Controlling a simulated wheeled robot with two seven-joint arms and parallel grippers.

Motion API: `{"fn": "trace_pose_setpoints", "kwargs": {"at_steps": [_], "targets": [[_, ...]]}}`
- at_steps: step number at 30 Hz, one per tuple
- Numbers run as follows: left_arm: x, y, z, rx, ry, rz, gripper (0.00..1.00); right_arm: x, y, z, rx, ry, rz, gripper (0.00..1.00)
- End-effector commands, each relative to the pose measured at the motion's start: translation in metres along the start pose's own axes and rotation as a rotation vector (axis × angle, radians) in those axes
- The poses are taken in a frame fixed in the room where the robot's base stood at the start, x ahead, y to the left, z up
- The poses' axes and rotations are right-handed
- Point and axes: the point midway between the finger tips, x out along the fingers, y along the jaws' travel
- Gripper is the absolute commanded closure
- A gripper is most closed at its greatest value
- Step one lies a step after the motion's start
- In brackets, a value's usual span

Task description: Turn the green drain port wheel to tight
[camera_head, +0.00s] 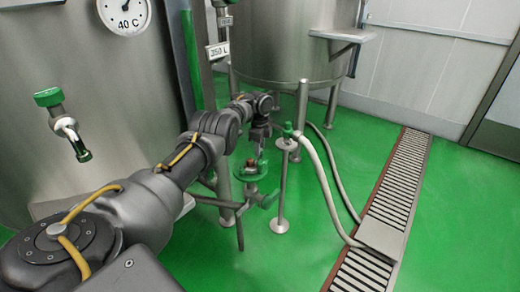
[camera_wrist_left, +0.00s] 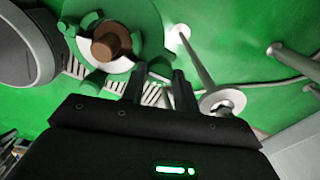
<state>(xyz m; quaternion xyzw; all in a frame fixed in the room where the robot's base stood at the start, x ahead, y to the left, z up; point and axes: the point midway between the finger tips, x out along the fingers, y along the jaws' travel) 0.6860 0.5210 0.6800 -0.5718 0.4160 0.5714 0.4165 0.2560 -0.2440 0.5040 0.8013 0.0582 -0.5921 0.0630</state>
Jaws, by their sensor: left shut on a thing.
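The green drain port wheel (camera_head: 245,176) sits low near the middle of the head view, on a pipe stand beside the tank legs. In the left wrist view the wheel (camera_wrist_left: 149,45) shows from above, with green lugs around it and a brown hub (camera_wrist_left: 105,42) in its middle. My left gripper (camera_head: 259,147) reaches down to the wheel from above. The exact contact is partly hidden. My right gripper is not in view.
A steel tank (camera_head: 110,100) with a green-handled tap (camera_head: 48,97) stands at the left. Another tank (camera_head: 285,45) stands behind. A stand (camera_head: 282,190) with a green valve and pale hose (camera_head: 322,178) is right of the wheel. A floor grate (camera_head: 395,190) and free green floor lie farther right.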

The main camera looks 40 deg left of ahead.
Motion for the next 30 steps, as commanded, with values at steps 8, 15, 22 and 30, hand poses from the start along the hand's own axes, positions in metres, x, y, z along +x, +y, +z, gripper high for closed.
{"fn": "trace_pose_setpoints", "kwargs": {"at_steps": [8,15,22,30], "targets": [[0.0005,0.0001,-0.0008,0.045,0.001,0.001,0.93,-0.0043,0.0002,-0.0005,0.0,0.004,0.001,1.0],[0.0004,0.0002,-0.0008,0.047,0.001,0.001,0.93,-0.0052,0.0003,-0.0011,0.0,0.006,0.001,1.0],[0.0004,0.0002,-0.0006,0.046,0.001,0.001,0.57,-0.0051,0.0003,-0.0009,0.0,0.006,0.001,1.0],[0.0002,0.0003,0.0003,0.044,0.0,0.001,0.48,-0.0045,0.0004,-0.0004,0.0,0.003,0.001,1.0]]}}
